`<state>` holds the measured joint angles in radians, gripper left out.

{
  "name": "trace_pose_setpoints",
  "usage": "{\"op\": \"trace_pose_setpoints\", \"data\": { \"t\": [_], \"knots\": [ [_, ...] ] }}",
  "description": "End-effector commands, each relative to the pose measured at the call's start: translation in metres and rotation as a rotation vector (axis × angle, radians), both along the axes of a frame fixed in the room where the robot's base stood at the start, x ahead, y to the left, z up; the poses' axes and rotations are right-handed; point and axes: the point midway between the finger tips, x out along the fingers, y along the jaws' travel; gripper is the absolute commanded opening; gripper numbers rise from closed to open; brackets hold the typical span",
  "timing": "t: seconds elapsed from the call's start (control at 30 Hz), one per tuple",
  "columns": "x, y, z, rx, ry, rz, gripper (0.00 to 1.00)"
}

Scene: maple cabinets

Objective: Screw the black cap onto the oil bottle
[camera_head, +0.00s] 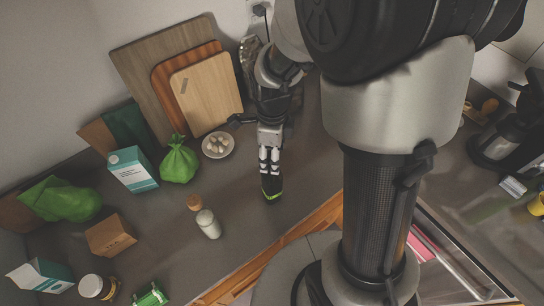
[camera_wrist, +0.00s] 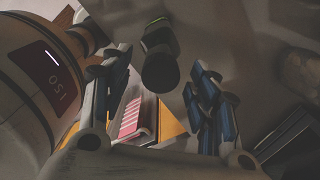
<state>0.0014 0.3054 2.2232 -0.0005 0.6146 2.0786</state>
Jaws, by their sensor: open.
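The oil bottle (camera_head: 271,187) appears as a dark thing with a yellow-green band on the grey counter, right below my gripper (camera_head: 269,167). In the wrist view, the dark bottle (camera_wrist: 157,45) has a round black end (camera_wrist: 160,74) toward the camera, between and beyond the spread fingers of my gripper (camera_wrist: 157,92). Clear gaps show on both sides, so the gripper is open and apart from it there. I cannot tell whether that black end is the black cap or the bottle's own top. No separate cap can be made out.
A white jar (camera_head: 208,223) and a cork piece (camera_head: 194,202) stand left of the bottle. Behind are a bowl of eggs or garlic (camera_head: 218,145), a green bag (camera_head: 179,163) and cutting boards (camera_head: 205,95). The counter's wooden front edge (camera_head: 250,268) is near.

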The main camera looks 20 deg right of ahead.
Motion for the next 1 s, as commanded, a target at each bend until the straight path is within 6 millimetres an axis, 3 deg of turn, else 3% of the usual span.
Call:
{"op": "trace_pose_setpoints", "data": {
  "t": [0.27, 0.7, 1.0],
  "knots": [
    [0.001, 0.0, 0.008, 0.0, -0.004, 0.0, 0.55],
    [0.001, 0.0, 0.093, 0.0, -0.006, 0.0, 0.55],
    [0.0, 0.0, 0.12, 0.0, 0.0, 0.0, 0.55]
  ]
}}
